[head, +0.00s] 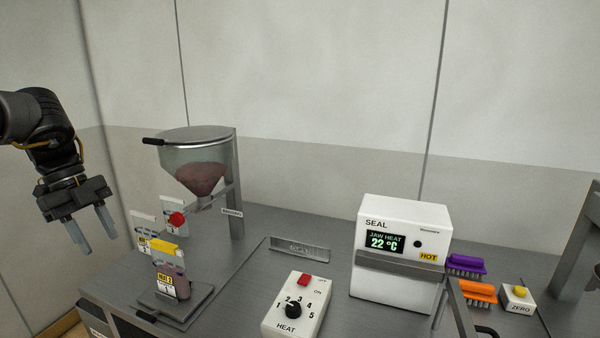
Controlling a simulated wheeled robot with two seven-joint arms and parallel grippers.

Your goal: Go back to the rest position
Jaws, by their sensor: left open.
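My left gripper (96,232) hangs at the far left of the head view, fingers pointing down. Its two fingers are apart with nothing between them. It is left of the bench-top equipment and touches nothing that I can see. My right gripper does not show in the head view.
A hopper (198,165) with reddish contents stands behind a yellow-topped pouch (170,272) on a small stand. A heat dial box (296,305), a white sealer (400,248), purple (466,265) and orange (478,292) brushes and a zero button box (517,299) stand rightward.

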